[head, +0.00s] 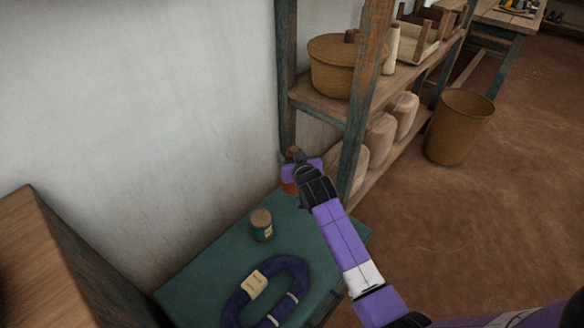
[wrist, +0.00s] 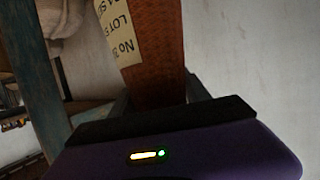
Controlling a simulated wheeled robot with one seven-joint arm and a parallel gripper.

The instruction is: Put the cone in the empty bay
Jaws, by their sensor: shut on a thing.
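My gripper (head: 296,172) is shut on a rust-orange cone (wrist: 152,50). In the wrist view the cone carries a cream label with printed lot lettering, and its far end runs out of the picture. In the head view my gripper hides most of the cone (head: 289,188), near the wall and the far end of the green chest. I cannot tell whether the cone touches the chest top. No empty bay can be made out for certain; a wooden crate (head: 420,48) stands on the upper shelf, its inside partly hidden.
A shelf rack (head: 352,152) stands just right of my gripper, with a basket (head: 332,72), a pale cone (head: 391,50) and wrapped bundles. The green chest (head: 200,272) bears a small tin (head: 262,230) and a blue hank (head: 296,268). A bin (head: 459,128) stands on open floor.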

